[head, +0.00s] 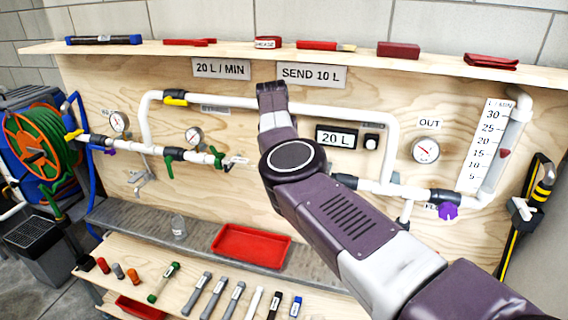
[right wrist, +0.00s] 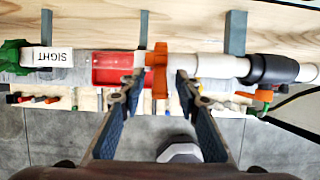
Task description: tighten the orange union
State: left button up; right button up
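The orange union (right wrist: 158,70) sits on the white pipe (right wrist: 212,65) in the right wrist view. My right gripper (right wrist: 160,84) is open, with one finger on each side of the orange union. I cannot tell whether either finger touches it. In the head view my right arm crosses the panel from the lower right and hides the union and the gripper's fingers. My left gripper is in neither view.
A green-handled valve (head: 217,155) is on the pipe left of my arm. A red tray (head: 251,245) lies on the grey ledge below. Several tools lie on the lower bench. A shelf (head: 230,46) runs along the panel's top. A purple knob (head: 448,212) is at the right.

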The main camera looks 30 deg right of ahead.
jog(key=v, duration=1.1)
jog(key=shift+s, duration=0.1)
